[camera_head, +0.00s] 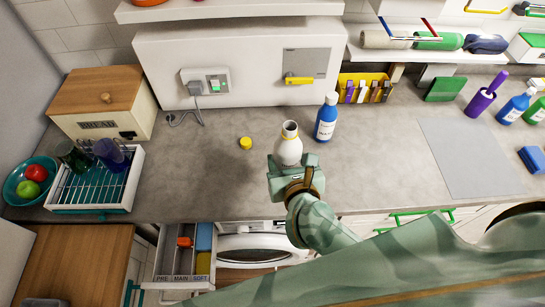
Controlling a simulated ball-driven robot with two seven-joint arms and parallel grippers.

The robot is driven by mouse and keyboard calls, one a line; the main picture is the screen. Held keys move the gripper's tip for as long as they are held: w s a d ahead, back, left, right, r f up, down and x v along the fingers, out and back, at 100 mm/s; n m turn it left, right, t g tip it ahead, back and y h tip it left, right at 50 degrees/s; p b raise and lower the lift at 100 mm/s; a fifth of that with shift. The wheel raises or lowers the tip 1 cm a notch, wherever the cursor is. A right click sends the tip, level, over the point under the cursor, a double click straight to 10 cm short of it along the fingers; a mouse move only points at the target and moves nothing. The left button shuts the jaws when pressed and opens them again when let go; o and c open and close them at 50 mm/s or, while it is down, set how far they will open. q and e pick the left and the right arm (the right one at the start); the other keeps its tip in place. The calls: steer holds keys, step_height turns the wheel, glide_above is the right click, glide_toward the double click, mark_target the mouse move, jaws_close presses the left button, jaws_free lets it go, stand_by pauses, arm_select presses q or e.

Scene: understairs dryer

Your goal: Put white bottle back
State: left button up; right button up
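The white bottle (288,146) is near the middle of the camera_head view, roughly upright, with its mouth uncapped. My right gripper (289,168), on the arm from the lower right, is at the bottle's lower part and appears shut on it. The gripper hides the bottle's base, so I cannot tell whether it touches the counter. A yellow cap (245,143) lies on the counter to the left of the bottle. A blue bottle with a white cap (326,120) stands just behind to the right. My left gripper is not in view.
The open detergent drawer (184,258), marked PRE, MAIN and SOFT, juts out below the counter (200,180). A dish rack (97,190) and bread box (103,104) stand left. A yellow caddy (364,87) stands behind. A grey mat (468,155) lies right. Counter around the cap is clear.

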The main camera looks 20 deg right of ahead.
arm_select(q)
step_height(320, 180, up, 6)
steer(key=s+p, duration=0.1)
steer(key=p, duration=0.3)
arm_select(e)
steer(key=s+a+n+y, duration=0.1)
steer(key=s+a, duration=0.4)
steer(key=shift+y, duration=0.3)
steer(key=w+f+b, duration=0.3)
steer(key=w, duration=0.1)
steer(key=w+d+f+b, duration=0.1)
steer(key=w+f+b, duration=0.2)
steer(key=w, duration=0.1)
steer(key=w+d+f+b, duration=0.1)
steer(key=w+f+b, duration=0.2)
steer(key=w, duration=0.1)
steer(key=shift+w+d+f, duration=0.15)
steer(key=shift+w+f, duration=0.2)
steer(key=shift+f, duration=0.05)
steer(key=f+b, duration=0.1)
steer(key=b, duration=0.1)
steer(key=f+b, duration=0.2)
steer(key=shift+w+f, duration=0.2)
steer(key=shift+f, duration=0.1)
steer(key=shift+r, duration=0.2)
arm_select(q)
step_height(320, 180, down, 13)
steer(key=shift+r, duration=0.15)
arm_select(e)
steer(key=shift+f, duration=0.1)
